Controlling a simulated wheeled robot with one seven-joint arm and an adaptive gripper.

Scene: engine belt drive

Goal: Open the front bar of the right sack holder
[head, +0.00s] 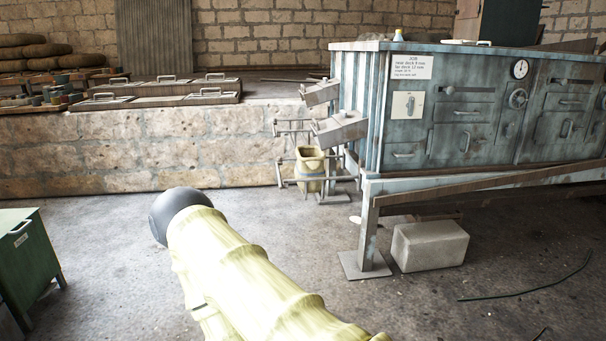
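Two metal sack holders stand at the left end of the blue-grey machine (455,120), each below a tilted spout. The nearer one (335,180), lower and more to the right in the picture, has thin grey bars around an open tan sack (310,165). The farther one (284,127) is partly hidden behind the nearer spout (340,130). Both are small here, and I cannot tell whether a front bar is open or shut. My yellow arm (240,265), with a dark rounded end, reaches up from the bottom, well short of the holders. My gripper does not show.
A low stone wall (130,155) runs behind, with trays (165,90) on top. A machine leg (368,235) and a pale block (429,246) stand right of the holders. A green cabinet (30,265) is at left. The floor before the holders looks clear.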

